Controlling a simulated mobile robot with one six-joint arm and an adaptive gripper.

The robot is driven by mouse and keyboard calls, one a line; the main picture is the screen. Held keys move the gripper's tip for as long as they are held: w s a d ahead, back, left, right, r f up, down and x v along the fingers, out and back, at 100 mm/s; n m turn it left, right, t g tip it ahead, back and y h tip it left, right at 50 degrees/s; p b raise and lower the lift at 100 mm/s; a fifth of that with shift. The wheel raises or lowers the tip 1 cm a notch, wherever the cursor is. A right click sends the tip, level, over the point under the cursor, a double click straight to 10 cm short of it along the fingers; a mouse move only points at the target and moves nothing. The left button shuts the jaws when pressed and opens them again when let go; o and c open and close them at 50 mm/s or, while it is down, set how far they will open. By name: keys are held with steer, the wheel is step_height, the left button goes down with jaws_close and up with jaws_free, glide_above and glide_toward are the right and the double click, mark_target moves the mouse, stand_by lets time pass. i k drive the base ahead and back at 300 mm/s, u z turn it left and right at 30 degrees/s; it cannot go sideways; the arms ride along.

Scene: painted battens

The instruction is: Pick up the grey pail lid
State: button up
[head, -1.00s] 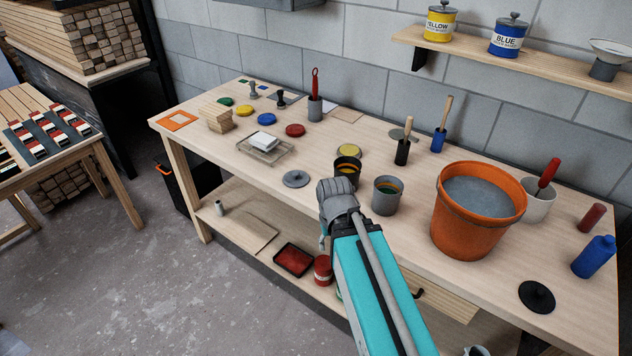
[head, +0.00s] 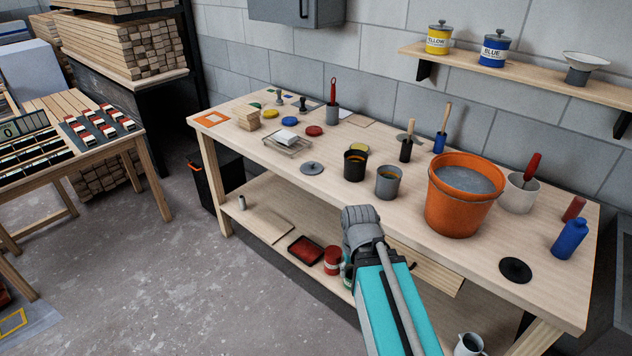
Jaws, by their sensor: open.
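The grey pail lid (head: 312,169) is a flat grey disc with a small knob on top. It lies flat on the workbench near its front edge, left of a dark pail (head: 354,166) and a grey pail (head: 389,182), apart from both. My gripper (head: 360,218) is at the grey end of my teal arm, in front of the bench edge, right of the lid and nearer to me. It is open and clear of the lid. Its fingers are hard to make out from this angle.
A large orange bucket (head: 455,212) stands right of the pails, with a black lid (head: 515,270) in front of it.

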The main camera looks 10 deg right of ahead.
mark_target(311, 167)
steer(key=u, duration=0.05)
steer(key=k, duration=0.95)
steer(key=u, duration=1.2)
steer(key=i, duration=2.35)
steer(key=z, duration=0.05)
